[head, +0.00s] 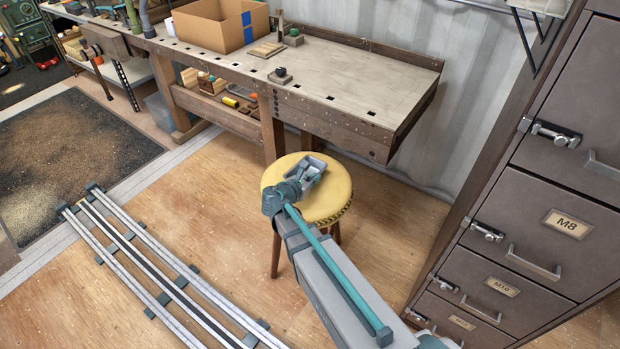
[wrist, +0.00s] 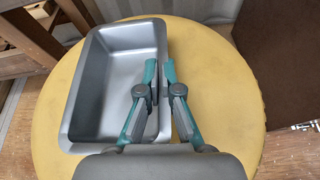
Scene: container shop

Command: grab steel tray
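The steel tray is a grey rectangular pan with sloping walls and a flat rim. In the wrist view the tray (wrist: 108,70) is empty and sits on the left part of the round yellow stool seat (wrist: 225,75). My gripper (wrist: 160,72) is at its right long rim, one finger inside the tray and one outside. The fingers are close together with the rim between them, so it looks shut on the tray. In the head view my gripper (head: 300,180) is over the stool (head: 335,190), and it partly hides the tray (head: 313,163).
A workbench (head: 350,80) stands behind the stool, with a cardboard box (head: 222,27) on it. A tall drawer cabinet (head: 530,215) stands on the right. Floor rails (head: 165,270) run at the left. Wooden floor around the stool is clear.

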